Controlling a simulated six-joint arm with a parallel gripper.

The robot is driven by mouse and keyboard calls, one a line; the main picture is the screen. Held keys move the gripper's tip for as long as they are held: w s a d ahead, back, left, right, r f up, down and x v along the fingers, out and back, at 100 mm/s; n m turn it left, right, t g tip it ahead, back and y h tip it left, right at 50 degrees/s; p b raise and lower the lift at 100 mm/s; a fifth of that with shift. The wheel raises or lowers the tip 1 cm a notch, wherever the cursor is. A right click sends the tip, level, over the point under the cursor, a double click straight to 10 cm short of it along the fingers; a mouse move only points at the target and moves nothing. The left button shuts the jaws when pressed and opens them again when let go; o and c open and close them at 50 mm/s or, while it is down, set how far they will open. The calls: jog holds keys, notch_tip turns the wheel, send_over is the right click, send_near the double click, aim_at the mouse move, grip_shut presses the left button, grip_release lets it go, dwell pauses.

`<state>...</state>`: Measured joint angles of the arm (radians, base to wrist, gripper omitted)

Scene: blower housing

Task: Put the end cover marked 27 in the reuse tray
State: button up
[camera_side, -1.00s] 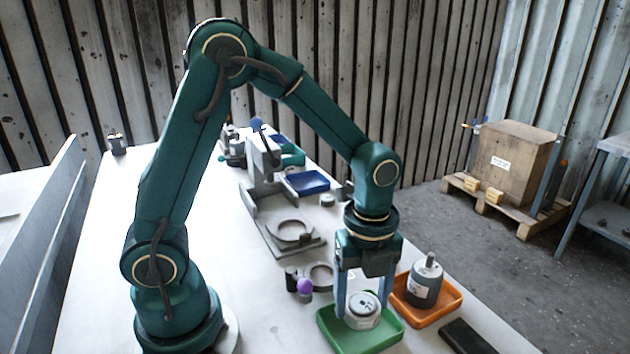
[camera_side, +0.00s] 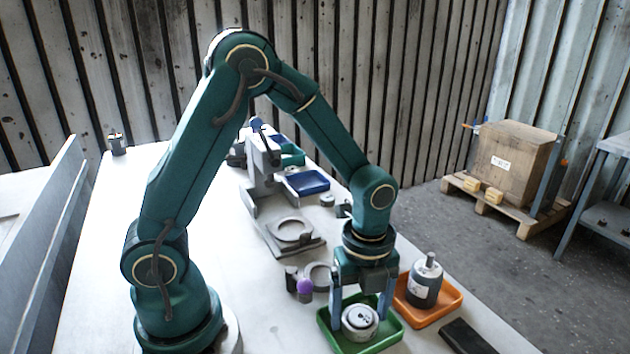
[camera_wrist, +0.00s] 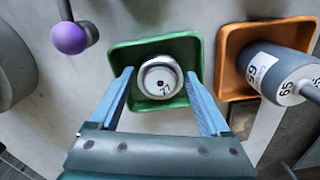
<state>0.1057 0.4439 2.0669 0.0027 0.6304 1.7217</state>
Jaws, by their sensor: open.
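The end cover (camera_side: 360,321) is a pale round part with a dark centre. It sits inside the green tray (camera_side: 390,339), apparently on its floor. In the wrist view the cover (camera_wrist: 160,78) has a white label whose number I cannot read surely. The green tray (camera_wrist: 121,58) surrounds it. I cannot see any marking that names this tray. My gripper (camera_wrist: 159,80) is open, with one blue finger on each side of the cover and a visible gap to each. In the side view my gripper (camera_side: 360,312) reaches down into the tray.
An orange tray (camera_side: 452,306) stands close on the right, holding a grey motor-like part (camera_side: 425,280). A purple knob (camera_side: 305,286) stands left of the green tray. A dark flat block (camera_side: 467,337) lies at front right. A grey ring fixture (camera_side: 293,231) is behind.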

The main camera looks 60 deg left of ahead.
notch_tip(320, 180, up, 11)
jog(key=s+a+r+n+t, duration=0.2)
jog(key=s+n+t, duration=0.3)
jog(key=n, duration=1.6)
jog(key=shift+s+a+r+t, duration=0.3)
jog(key=shift+s+r, duration=0.4)
jog(key=shift+s, duration=1.2)
